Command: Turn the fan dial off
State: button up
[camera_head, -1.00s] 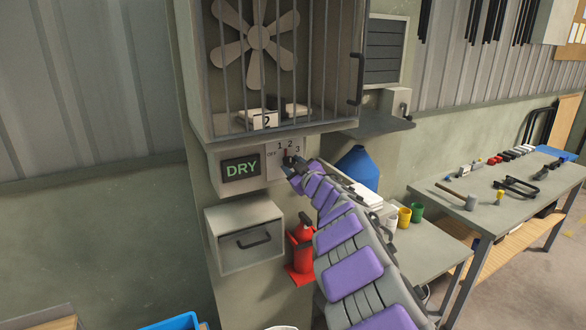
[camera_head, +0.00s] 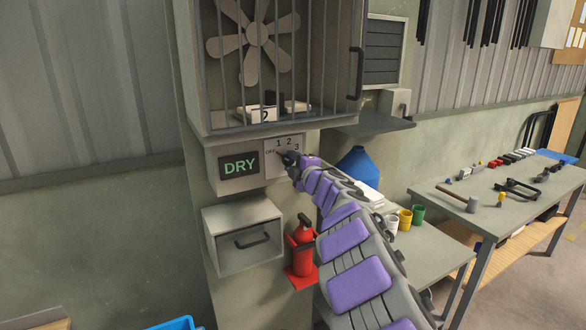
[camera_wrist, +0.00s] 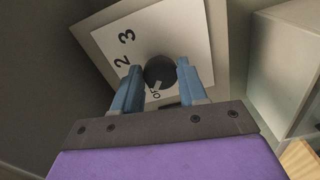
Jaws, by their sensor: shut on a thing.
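The fan dial (camera_wrist: 159,70) is a round dark knob on a white plate with printed numbers. In the wrist view it sits between the two blue fingers of my gripper (camera_wrist: 158,88), which is shut on it. A pale mark on the knob's near edge points toward a partly hidden label beginning with "O". In the head view my gripper (camera_head: 289,158) reaches the dial plate (camera_head: 271,168) and hides most of the knob. "OFF", "1", "2" and "3" show on the plate. The fan (camera_head: 253,34) is behind bars above.
A lit "DRY" sign (camera_head: 239,165) is left of the dial. A drawer box (camera_head: 242,234) and a red fire extinguisher (camera_head: 301,250) are below. Cups (camera_head: 405,218) stand on a side table at right. A workbench (camera_head: 450,205) with tools is farther right.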

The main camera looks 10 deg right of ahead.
jog(key=shift+f+n+b, duration=0.3)
jog(key=shift+n+b, duration=0.05)
jog(key=shift+n, duration=0.45)
jog(key=o, duration=0.8)
jog(key=shift+c, duration=0.2)
jog(key=shift+o, duration=1.4)
jog(key=shift+r, duration=0.15)
jog(key=shift+s, duration=0.1)
jog(key=p+v, duration=0.1)
jog(key=v, duration=1.6)
jog(key=shift+a, duration=0.1)
jog(key=shift+r, duration=0.1)
